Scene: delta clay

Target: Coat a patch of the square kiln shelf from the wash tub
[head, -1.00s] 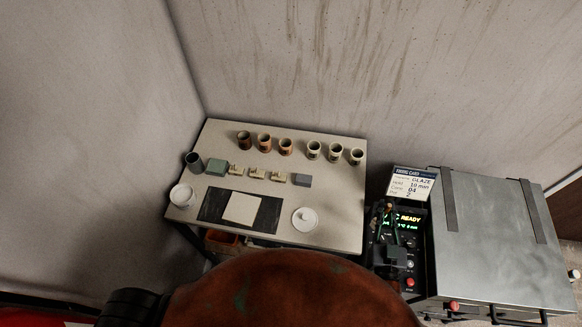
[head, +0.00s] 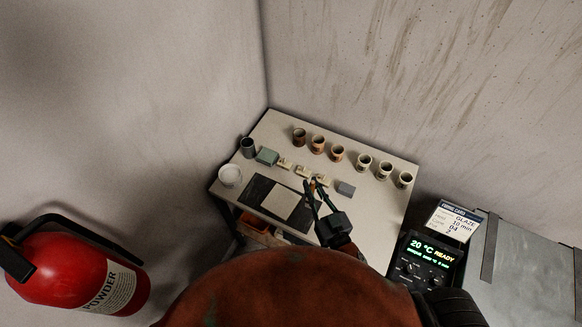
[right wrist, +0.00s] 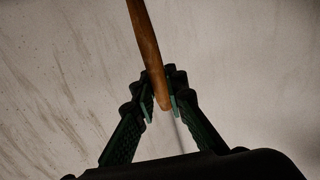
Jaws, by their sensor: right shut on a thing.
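The square kiln shelf (head: 285,201) is a pale slab lying flat on a dark mat (head: 255,190) near the table's front. The wash tub (head: 230,175), white and round, stands at the table's left edge; its contents are too small to make out. My right gripper (head: 315,186) appears over the table, just right of the shelf in the picture. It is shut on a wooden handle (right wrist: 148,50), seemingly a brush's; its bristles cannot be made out. The right wrist view shows the handle between the fingertips (right wrist: 161,103). My left gripper is not in view.
Several cups (head: 338,153) stand along the back, with small blocks (head: 301,171) before them. A dark cup (head: 248,147) and a green box (head: 267,156) are at left. A kiln controller (head: 432,262) stands at right, a red extinguisher (head: 75,270) at lower left.

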